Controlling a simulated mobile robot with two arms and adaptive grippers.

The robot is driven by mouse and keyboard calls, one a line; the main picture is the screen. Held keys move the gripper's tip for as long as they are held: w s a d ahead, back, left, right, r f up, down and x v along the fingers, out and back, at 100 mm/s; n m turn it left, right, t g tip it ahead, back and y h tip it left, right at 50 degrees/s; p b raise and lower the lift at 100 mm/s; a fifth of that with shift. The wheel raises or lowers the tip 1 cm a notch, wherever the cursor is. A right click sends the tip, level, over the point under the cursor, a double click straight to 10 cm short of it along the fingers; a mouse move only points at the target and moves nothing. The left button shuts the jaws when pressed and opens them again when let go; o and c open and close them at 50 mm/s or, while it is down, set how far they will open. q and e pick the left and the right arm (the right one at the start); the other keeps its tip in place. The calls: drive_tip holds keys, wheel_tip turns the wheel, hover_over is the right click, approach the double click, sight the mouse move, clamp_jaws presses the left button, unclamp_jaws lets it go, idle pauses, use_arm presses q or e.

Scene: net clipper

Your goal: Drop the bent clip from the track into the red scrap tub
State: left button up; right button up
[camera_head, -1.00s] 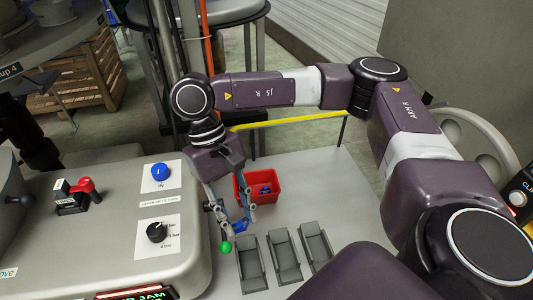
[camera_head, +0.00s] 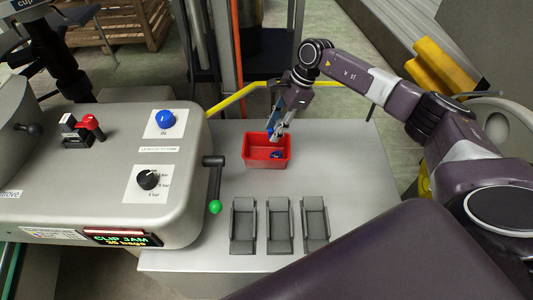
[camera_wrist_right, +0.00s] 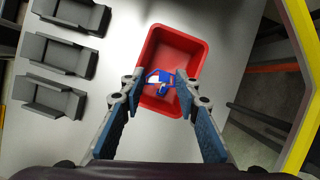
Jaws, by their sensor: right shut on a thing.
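The red scrap tub (camera_head: 250,162) stands on the light grey table, with a blue piece (camera_head: 276,154) in it. My right gripper (camera_head: 277,137) is over the tub's far part in the head view. It is shut on the bent clip, a small blue piece (camera_wrist_right: 155,76) between the fingertips (camera_wrist_right: 158,79) in the wrist view. There the clip shows against the inside of the red tub (camera_wrist_right: 186,41). I cannot clearly separate the held clip from the blue piece below it. The track is not clearly identifiable. My left gripper is not in view.
Three grey holders (camera_head: 279,226) stand in a row nearer than the tub. A yellow rail (camera_head: 232,98) runs behind the tub. Table right of the tub is clear.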

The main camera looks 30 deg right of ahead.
drive_tip(key=shift+f, duration=0.55)
wheel_tip(320, 180, down, 5)
drive_tip(key=b, duration=0.2)
drive_tip(key=shift+b, duration=0.4)
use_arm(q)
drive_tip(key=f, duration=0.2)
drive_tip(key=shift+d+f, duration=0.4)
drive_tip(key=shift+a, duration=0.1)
use_arm(e)
drive_tip(key=o, duration=0.8)
drive_tip(key=v, duration=1.2)
drive_tip(key=shift+a+r, duration=0.1)
